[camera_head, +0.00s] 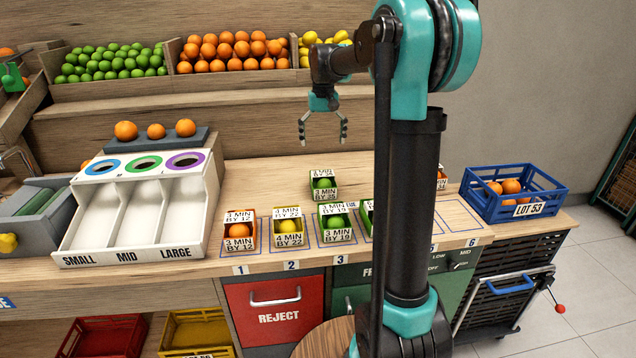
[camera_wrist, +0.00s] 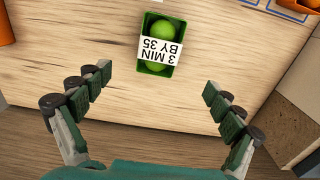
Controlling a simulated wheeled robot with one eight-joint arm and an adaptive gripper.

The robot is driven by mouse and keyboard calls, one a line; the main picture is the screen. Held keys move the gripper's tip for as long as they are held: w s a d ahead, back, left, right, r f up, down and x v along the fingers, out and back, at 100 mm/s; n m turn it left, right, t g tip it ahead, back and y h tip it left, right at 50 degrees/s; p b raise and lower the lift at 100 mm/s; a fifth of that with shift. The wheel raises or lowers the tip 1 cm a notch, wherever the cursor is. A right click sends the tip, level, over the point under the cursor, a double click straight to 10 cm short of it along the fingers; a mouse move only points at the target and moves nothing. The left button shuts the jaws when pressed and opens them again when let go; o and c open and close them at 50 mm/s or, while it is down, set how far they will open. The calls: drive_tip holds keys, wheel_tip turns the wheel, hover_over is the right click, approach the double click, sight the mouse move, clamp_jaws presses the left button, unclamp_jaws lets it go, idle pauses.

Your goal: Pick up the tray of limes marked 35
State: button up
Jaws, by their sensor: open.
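The small green tray marked "3 MIN BY 35" (camera_head: 323,195) stands on the wooden counter behind the numbered row, with a lime (camera_head: 322,183) showing. In the wrist view the tray (camera_wrist: 155,71) sits upper middle, with limes (camera_wrist: 163,29) at both ends of a white label band across it. My gripper (camera_head: 323,132) hangs above and behind the tray in the head view, fingers pointing down. In the wrist view my gripper (camera_wrist: 159,82) is open and empty, its fingers spread wider than the tray and apart from it.
Trays marked 12 (camera_head: 240,245), 22 (camera_head: 289,241) and 19 (camera_head: 337,237) stand in slots 1 to 3. Another green tray is partly hidden by my arm. A white sorter (camera_head: 135,257) is left; a blue crate (camera_head: 515,220) is right. Bare counter surrounds tray 35.

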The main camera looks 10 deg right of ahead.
sight(323, 173)
wheel_tip(323, 173, down, 13)
idle(0.6)
drive_tip(key=c, duration=1.4)
drive_tip(key=shift+r, duration=0.1)
